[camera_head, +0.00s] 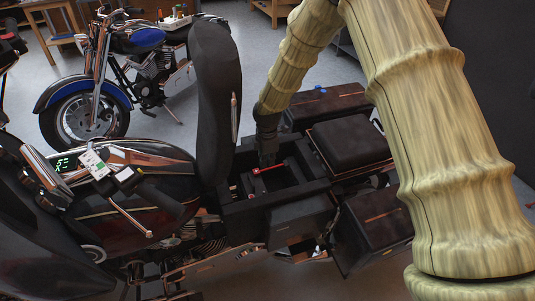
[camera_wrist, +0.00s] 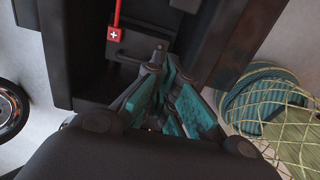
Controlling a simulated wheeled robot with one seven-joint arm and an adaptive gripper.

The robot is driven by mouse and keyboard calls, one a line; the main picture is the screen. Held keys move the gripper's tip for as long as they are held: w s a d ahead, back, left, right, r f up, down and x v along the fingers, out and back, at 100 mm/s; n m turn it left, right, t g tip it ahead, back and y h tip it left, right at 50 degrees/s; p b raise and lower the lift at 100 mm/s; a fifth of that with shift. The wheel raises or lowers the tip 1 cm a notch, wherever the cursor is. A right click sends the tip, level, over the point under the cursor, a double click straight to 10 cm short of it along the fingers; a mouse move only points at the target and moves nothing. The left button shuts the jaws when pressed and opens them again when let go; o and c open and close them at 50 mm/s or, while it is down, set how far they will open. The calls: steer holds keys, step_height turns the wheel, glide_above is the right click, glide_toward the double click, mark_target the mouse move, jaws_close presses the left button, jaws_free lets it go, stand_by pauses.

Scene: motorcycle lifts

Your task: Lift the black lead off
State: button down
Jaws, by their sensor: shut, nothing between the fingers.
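The battery (camera_wrist: 128,62) is a dark box inside the open black bay (camera_head: 285,180) behind the motorcycle's backrest. A red lead (camera_head: 268,169) runs across the bay. In the wrist view its red clamp (camera_wrist: 114,35) carries a white plus and sits on the battery. I cannot make out the black lead against the dark bay; it may be hidden behind my fingers. My gripper (camera_head: 266,160) points down into the bay, close to the red lead. In the wrist view my gripper (camera_wrist: 163,68) has its teal-padded fingers together, beside the red clamp, with nothing seen between them.
The tall black backrest (camera_head: 213,95) stands just left of the bay. A black padded seat (camera_head: 349,143) and panniers (camera_head: 375,225) lie to the right. A tester (camera_head: 94,163) rests on the tank. A blue motorcycle (camera_head: 130,45) stands behind on the open floor.

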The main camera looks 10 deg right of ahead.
steer(key=shift+w+d+f+p, duration=0.25)
steer(key=shift+d+f+p, duration=0.2)
steer(key=shift+d+f, duration=0.45)
steer(key=shift+w+d+f+p, duration=0.25)
steer(key=shift+d+f+p, duration=0.3)
steer(key=shift+d, duration=0.4)
steer(key=shift+f, duration=0.1)
